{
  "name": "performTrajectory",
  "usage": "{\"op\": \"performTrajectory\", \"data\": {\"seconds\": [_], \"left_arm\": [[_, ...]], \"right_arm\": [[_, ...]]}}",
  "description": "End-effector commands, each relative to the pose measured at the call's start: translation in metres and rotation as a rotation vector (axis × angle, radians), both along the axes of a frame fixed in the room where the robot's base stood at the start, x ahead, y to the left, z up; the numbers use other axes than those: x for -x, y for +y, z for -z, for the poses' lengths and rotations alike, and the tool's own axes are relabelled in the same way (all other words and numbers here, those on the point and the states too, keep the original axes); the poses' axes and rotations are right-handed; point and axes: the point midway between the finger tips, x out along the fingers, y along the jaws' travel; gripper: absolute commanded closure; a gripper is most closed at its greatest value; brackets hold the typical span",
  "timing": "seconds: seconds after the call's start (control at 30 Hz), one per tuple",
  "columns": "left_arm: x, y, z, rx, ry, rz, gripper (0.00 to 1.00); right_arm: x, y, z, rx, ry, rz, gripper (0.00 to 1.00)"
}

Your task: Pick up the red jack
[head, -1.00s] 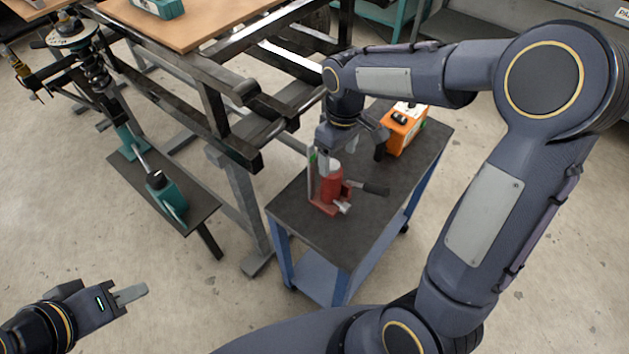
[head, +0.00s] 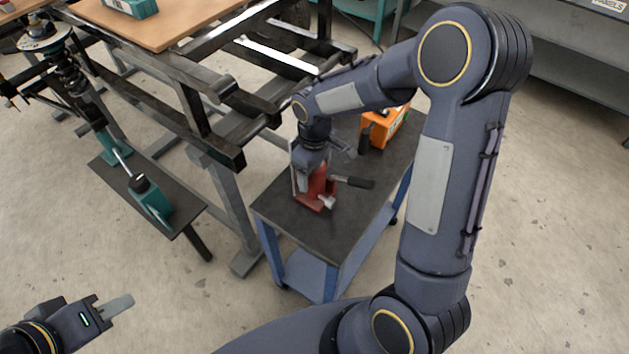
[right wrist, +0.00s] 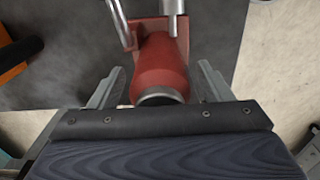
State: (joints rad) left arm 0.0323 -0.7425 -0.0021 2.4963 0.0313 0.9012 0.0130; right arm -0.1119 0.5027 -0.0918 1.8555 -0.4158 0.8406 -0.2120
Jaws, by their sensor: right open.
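The red jack (head: 317,190) stands upright on the dark top of a small blue-legged cart, its black-gripped handle pointing right. My right gripper (head: 302,187) comes down over it and hides much of its upper part. In the right wrist view, the jack's red body (right wrist: 160,65) lies between the two fingers of my right gripper (right wrist: 160,88). The fingers are spread, with a visible gap on each side of the jack. My left gripper (head: 122,304) is at the lower left, far from the jack, and seems to hold nothing; its jaw gap cannot be made out.
An orange box (head: 384,128) stands at the back of the cart (head: 345,238). A dark steel frame (head: 215,150) is close on the cart's left. A teal-based stand with a spring strut (head: 150,198) is further left. Open floor lies in front.

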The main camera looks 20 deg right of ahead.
Motion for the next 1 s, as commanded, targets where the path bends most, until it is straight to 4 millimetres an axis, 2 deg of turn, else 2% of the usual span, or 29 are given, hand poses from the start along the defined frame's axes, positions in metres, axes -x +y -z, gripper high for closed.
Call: {"op": "performTrajectory", "data": {"seconds": [0.07, 0.5, 0.6, 1.0], "left_arm": [[0.0, 0.0, 0.0, 0.0, 0.0, 0.0, 0.67], [0.0, 0.0, -0.0001, 0.0, 0.0, 0.0, 0.67], [0.0, 0.0, -0.0001, 0.0, 0.0, 0.0, 0.67], [0.0, 0.0001, -0.0007, 0.0, 0.0, 0.0, 0.67]], "right_arm": [[0.0001, -0.0001, -0.0002, 0.0, 0.0, 0.0, 0.32], [0.0001, -0.0001, -0.0006, 0.0, 0.0, 0.0, 0.89], [0.0001, -0.0001, -0.0006, 0.0, 0.0, 0.0, 1.0], [-0.0015, 0.0003, -0.0035, -0.001, -0.006, 0.0, 1.0]]}}
